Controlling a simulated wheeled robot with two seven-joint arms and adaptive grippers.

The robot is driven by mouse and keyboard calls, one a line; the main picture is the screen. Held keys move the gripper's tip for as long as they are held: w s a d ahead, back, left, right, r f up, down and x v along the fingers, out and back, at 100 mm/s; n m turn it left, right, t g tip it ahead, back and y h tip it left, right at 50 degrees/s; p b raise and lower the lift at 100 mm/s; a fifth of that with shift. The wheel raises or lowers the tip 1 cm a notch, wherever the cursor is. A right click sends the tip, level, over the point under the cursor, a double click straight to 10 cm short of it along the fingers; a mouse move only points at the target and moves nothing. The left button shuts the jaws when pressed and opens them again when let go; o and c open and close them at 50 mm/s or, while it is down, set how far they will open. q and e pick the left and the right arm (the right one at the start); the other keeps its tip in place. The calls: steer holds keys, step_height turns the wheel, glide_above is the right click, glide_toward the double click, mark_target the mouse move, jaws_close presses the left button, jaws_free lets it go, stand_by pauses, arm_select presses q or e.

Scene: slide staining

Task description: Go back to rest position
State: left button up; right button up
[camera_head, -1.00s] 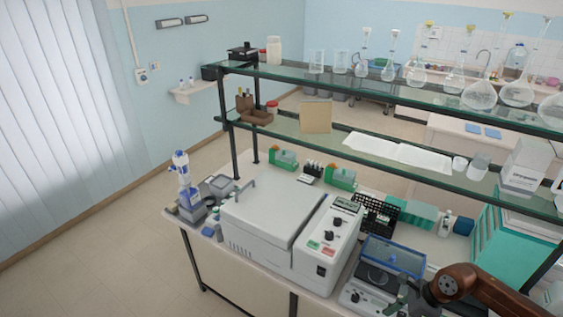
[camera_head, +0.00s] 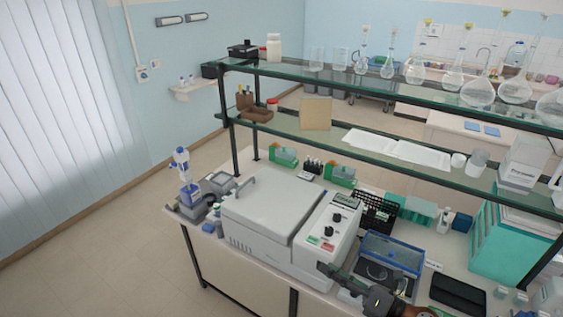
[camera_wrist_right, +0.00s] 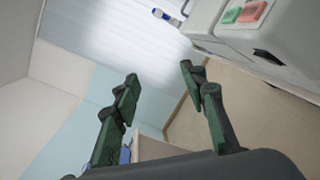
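My right gripper (camera_head: 328,272) shows at the bottom of the head view, in front of the white centrifuge-like machine (camera_head: 270,215) and left of the balance with a blue-edged clear cover (camera_head: 390,255). In the right wrist view my right gripper (camera_wrist_right: 158,85) has its two dark green fingers wide apart with nothing between them. Past the fingers the wrist view shows window blinds, floor and the corner of the white machine (camera_wrist_right: 235,35) with green and red buttons. My left gripper is not in either view.
A glass shelf rack (camera_head: 370,91) with flasks stands above the bench. Green slide boxes (camera_head: 340,175), a black rack (camera_head: 378,212) and a teal cabinet (camera_head: 510,245) stand on the bench. A pipette stand (camera_head: 186,185) is at the left end. Floor left of the bench is clear.

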steer(key=w+d+f+m+t+h, duration=0.25)
steer(key=d+m+t+h, duration=0.35)
steer(key=d+m+h, duration=0.85)
steer(key=s+d+f+m+g+h, duration=0.1)
steer(key=s+d+f+m+g, duration=0.2)
steer(key=s+d+f+m, duration=0.35)
steer(key=s+d+f+m+g+h, duration=0.1)
steer(key=s+d+f+m+g, duration=0.25)
steer(key=f+m, duration=0.6)
steer(key=s+a+f+m+g+y, duration=0.1)
steer(key=s+a+f+m+g, duration=0.2)
steer(key=s+f, duration=0.45)
steer(key=s+a+f+m+g+y, duration=0.1)
steer(key=s+f+m+g, duration=0.3)
steer(key=s, duration=0.7)
step_height(320, 180, down, 32)
steer(key=s+n+g+b, duration=0.1)
steer(key=n+g+b, duration=0.1)
steer(key=b, duration=0.1)
arm_select(q)
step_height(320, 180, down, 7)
steer(key=b, duration=0.4)
arm_select(e)
steer(key=s+f, duration=2)
steer(key=f, duration=0.3)
steer(key=shift+s+a+g+y, duration=0.35)
steer(key=shift+s+a+g, duration=0.05)
steer(key=shift+a+g, duration=0.05)
